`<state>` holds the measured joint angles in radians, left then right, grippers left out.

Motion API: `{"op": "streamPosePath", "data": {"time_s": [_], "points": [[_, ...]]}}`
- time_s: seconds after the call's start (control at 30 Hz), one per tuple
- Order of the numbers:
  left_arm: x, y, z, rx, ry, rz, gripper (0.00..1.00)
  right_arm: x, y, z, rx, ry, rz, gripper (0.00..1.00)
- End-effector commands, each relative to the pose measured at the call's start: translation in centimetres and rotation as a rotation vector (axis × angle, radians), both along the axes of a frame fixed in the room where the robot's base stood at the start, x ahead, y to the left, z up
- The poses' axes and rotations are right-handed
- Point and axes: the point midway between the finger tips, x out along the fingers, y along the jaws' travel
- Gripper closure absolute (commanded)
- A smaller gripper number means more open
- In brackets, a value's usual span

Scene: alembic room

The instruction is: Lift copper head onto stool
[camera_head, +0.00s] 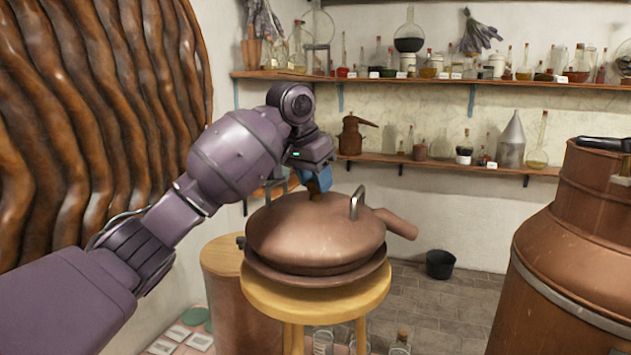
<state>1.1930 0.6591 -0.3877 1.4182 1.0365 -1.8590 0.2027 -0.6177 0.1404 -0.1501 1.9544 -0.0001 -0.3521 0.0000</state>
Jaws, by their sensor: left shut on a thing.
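The copper head (318,235) is a wide domed lid with a short spout pointing right and a loop handle on its right side. It is over the round yellow wooden stool (320,300), roughly level. Its lower rim appears to sit on or just above the stool top; a small gap cannot be ruled out. My left gripper (316,188) comes down from above and is shut on the head at the top left of the dome. The fingertips and the part they grip are mostly hidden. My right gripper is not in view.
A large copper still pot (575,235) stands at the right, with a dark object (603,143) on top. A wooden cylinder (235,300) is left of the stool. Glass bottles (400,343) stand below it. A black bucket (440,264) and shelves (440,163) are behind.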

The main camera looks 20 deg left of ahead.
Motion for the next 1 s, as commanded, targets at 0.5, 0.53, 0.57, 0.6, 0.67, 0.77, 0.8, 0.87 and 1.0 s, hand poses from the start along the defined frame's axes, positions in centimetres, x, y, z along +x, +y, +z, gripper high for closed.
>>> {"op": "streamPosePath", "data": {"time_s": [0.5, 0.53, 0.57, 0.6, 0.67, 0.77, 0.8, 0.87, 1.0], "points": [[0.0, 0.0, 0.1, -0.002, -0.005, -0.001, 1.0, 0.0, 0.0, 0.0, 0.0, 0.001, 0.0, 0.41], [0.0, 0.0, 0.1, -0.002, -0.005, -0.001, 1.0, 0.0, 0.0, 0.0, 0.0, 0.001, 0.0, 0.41], [0.0, 0.0, 0.0, -0.002, -0.005, -0.001, 1.0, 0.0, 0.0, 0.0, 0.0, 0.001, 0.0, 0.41], [0.0, 0.0, -0.1, -0.001, -0.004, -0.001, 1.0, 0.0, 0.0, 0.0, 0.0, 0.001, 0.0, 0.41], [0.0, 0.0, -0.3, -0.001, -0.004, -0.001, 1.0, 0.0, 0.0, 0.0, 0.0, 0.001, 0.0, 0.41], [0.0, 0.0, -0.6, -0.002, -0.005, -0.001, 1.0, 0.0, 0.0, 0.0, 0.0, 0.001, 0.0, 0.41], [0.0, 0.0, -0.7, -0.002, -0.005, -0.001, 1.0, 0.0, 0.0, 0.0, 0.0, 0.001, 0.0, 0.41], [0.0, 0.0, -0.9, -0.002, -0.005, -0.001, 1.0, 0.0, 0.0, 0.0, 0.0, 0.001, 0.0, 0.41], [0.0, 0.0, -1.2, -0.002, -0.006, -0.001, 1.0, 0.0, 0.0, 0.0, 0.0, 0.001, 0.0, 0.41]]}}
